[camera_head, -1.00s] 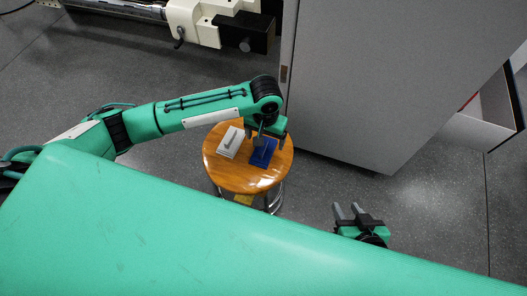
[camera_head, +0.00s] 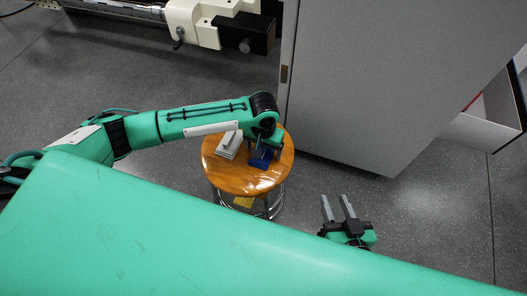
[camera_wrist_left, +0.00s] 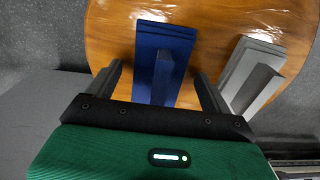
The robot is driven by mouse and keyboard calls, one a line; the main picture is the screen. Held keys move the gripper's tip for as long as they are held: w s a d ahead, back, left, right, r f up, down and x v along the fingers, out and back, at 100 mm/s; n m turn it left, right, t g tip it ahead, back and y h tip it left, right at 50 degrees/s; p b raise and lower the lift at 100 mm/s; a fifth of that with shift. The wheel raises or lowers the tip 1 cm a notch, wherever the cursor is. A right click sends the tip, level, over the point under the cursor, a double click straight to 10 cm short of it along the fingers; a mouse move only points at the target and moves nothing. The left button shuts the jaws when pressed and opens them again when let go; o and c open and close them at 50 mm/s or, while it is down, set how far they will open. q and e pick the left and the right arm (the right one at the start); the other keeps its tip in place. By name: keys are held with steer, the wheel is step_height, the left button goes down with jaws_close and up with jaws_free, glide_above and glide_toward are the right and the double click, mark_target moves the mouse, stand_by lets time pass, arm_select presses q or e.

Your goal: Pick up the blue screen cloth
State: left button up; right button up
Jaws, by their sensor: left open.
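The blue screen cloth (camera_head: 262,159) lies on the round wooden stool (camera_head: 226,181), right of a similar grey cloth (camera_head: 229,146). In the left wrist view, the blue cloth (camera_wrist_left: 152,42) is a flat folded stack with a raised ridge (camera_wrist_left: 163,76). My left gripper (camera_wrist_left: 160,72) is open, with one finger on either side of the ridge in the picture; I cannot tell whether they touch it. In the head view, my left wrist partly hides the blue cloth. My right gripper (camera_head: 336,202) is open and empty, right of the stool and apart from it.
The grey cloth also shows in the left wrist view (camera_wrist_left: 254,70), close to my left gripper's right-hand finger. A large grey cabinet (camera_head: 385,80) stands behind the stool to the right. A white and black machine (camera_head: 215,25) is at the back. Floor is free left of the stool.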

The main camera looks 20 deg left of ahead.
arm_select(q)
steer(key=c, duration=1)
steer(key=shift+c, duration=0.2)
steer(key=shift+r, duration=0.2)
